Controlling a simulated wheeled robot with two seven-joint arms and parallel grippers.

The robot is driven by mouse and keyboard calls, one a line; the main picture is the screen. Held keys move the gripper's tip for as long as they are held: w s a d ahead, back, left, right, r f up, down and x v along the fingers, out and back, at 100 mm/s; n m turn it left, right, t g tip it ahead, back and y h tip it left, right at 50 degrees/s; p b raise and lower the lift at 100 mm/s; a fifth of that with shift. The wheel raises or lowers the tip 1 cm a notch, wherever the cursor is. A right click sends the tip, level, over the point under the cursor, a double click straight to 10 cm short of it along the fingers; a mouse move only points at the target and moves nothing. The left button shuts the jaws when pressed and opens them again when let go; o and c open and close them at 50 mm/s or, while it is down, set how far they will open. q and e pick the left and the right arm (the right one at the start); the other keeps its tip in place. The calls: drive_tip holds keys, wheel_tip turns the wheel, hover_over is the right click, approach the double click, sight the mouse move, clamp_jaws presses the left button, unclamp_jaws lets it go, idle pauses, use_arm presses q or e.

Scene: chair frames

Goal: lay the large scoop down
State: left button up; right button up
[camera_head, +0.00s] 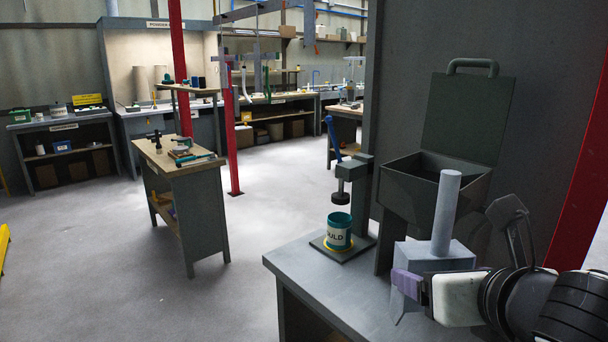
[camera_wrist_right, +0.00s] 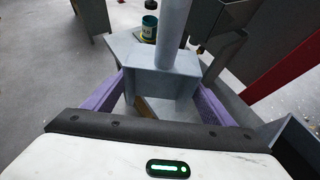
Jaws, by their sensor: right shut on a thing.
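The large scoop (camera_head: 446,212) is a pale grey-blue box with a thick round handle standing straight up from its top. My right gripper (camera_head: 409,285) is shut on its box part, over the right part of the grey bench (camera_head: 300,262). In the right wrist view the scoop (camera_wrist_right: 165,57) sits between the two purple fingers of the right gripper (camera_wrist_right: 160,98). I cannot tell whether the scoop's underside touches the bench. My left gripper is not in view.
A green-and-white mould cup (camera_head: 339,231) stands on a plate under a small press (camera_head: 351,170) on the bench. An open dark bin (camera_head: 425,180) with a raised lid stands behind the scoop. The bench's front left is clear. A red post (camera_head: 583,165) rises at right.

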drive_tip(key=shift+d, duration=0.6)
